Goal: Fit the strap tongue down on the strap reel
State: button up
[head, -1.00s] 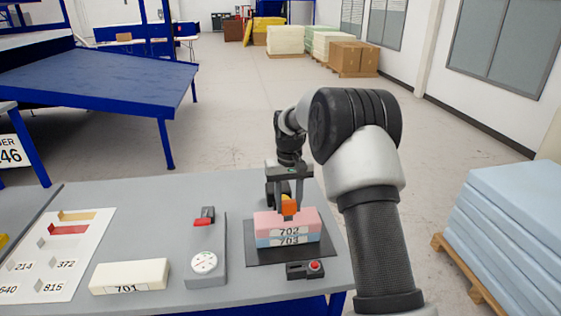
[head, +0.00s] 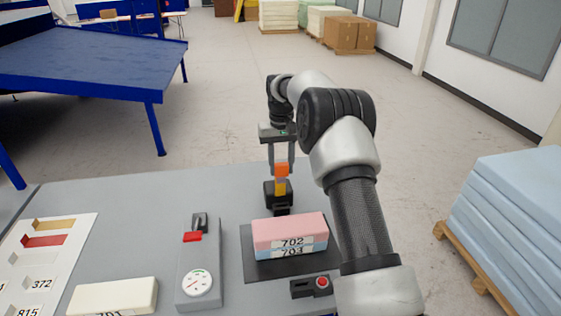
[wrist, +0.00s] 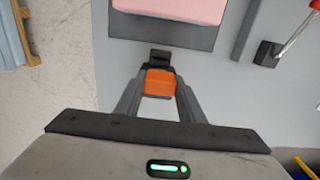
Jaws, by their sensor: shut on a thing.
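My gripper (head: 281,166) is shut on the orange strap tongue (head: 282,170), which also shows between the fingers in the wrist view (wrist: 159,82). A yellow piece (head: 280,187), seemingly the strap, shows just below the tongue in the head view. The black strap reel (head: 271,197) stands behind the foam at the back of the table. The tongue is held over the reel; whether they touch I cannot tell. In the wrist view a dark part (wrist: 160,57) shows just beyond the tongue. The gripper hides much of the reel there.
Pink and blue foam blocks (head: 289,230), marked 702 and 703, lie stacked on a dark plate (head: 252,270) in front of the reel. A red-button box (head: 311,287), a dial gauge (head: 197,285) and a cream block (head: 112,296) are nearby. The table left of the reel is clear.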

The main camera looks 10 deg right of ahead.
jog(key=shift+f, duration=0.75)
jog(key=b, duration=0.4)
send_over(281, 197)
jog(key=s, duration=0.2)
notch_tip(281, 197, down, 7)
jog(key=shift+s+a, duration=0.15)
jog(key=shift+a, duration=0.05)
jog(key=shift+f, duration=0.55)
jog(key=shift+f+b, duration=1.2)
jog(key=shift+f, duration=0.65)
jog(key=o, duration=1.1)
